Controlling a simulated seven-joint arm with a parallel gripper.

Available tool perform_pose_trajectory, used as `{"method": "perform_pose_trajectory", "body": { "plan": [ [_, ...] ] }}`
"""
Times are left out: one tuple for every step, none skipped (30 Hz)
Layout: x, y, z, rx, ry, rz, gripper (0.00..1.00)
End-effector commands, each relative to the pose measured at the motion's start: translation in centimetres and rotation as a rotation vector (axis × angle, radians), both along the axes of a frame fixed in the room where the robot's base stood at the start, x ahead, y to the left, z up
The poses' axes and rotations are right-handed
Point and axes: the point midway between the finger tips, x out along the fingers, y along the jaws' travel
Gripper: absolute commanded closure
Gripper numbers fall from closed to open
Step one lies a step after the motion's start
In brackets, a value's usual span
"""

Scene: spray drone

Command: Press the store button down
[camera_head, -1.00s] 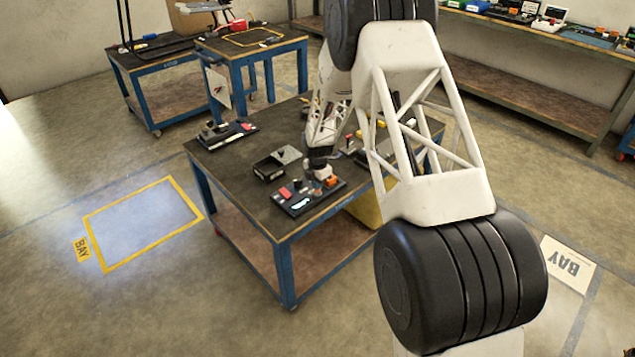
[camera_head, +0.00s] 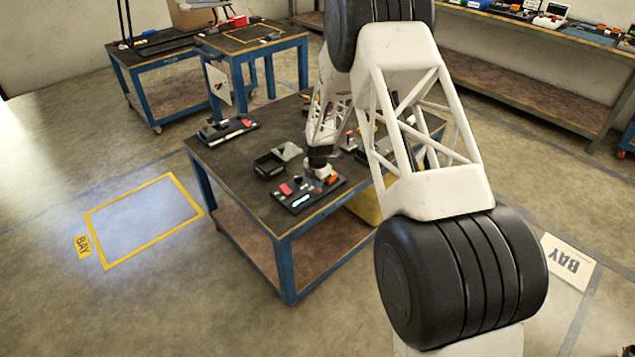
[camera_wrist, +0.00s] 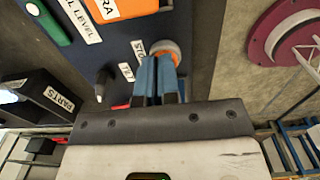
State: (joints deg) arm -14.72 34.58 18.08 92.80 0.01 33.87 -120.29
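The store button (camera_wrist: 172,46) is a round orange piece with a pale rim on the dark panel (camera_wrist: 118,50) in the wrist view. Beside it is a label (camera_wrist: 138,47) of which only "STO" shows. My gripper (camera_wrist: 160,62) has its blue fingers side by side with the tips at the button, covering part of it. They appear to touch it; how far it is pressed I cannot tell. In the head view the panel (camera_head: 293,208) lies near the table's front edge, and my gripper (camera_head: 320,172) is low over its back part. The button is hidden there.
On the panel are a toggle (camera_wrist: 103,84), a green piece (camera_wrist: 48,22) and an orange block (camera_wrist: 125,8). A "PARTS" bin (camera_wrist: 40,92) stands beside it. Other devices, including a left-hand panel (camera_head: 228,131), sit on the table (camera_head: 225,160).

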Motion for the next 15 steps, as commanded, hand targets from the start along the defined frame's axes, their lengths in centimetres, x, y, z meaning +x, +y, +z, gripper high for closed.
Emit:
{"method": "perform_pose_trajectory", "body": {
  "plan": [
    [-1.2, -0.4, -1.3, -0.007, 0.027, 0.000, 1.00],
    [-1.2, -0.4, -1.1, -0.008, 0.026, 0.000, 1.00],
    [-1.2, -0.4, -0.8, -0.007, 0.025, 0.000, 1.00],
    [-1.1, -0.4, -0.5, -0.006, 0.025, 0.000, 1.00],
    [-1.1, -0.3, -0.2, -0.006, 0.023, 0.000, 1.00],
    [-1.0, -0.3, 0.3, -0.006, 0.021, 0.000, 1.00],
    [-0.9, -0.3, 0.8, -0.005, 0.019, 0.000, 1.00],
    [-0.8, -0.2, 1.3, -0.004, 0.016, 0.000, 1.00],
    [-0.6, -0.2, 2.0, -0.003, 0.011, 0.000, 1.00],
    [-0.5, -0.1, 2.5, -0.002, 0.009, 0.000, 1.00],
    [-0.4, -0.1, 3.0, -0.002, 0.006, 0.000, 1.00],
    [-0.3, -0.1, 3.7, -0.001, 0.004, 0.000, 1.00],
    [-0.2, 0.0, 4.3, -0.001, 0.002, 0.000, 1.00],
    [-0.2, 0.0, 4.9, -0.001, 0.002, 0.000, 1.00],
    [-0.2, 0.0, 5.6, -0.001, 0.001, 0.000, 1.00]
  ]
}}
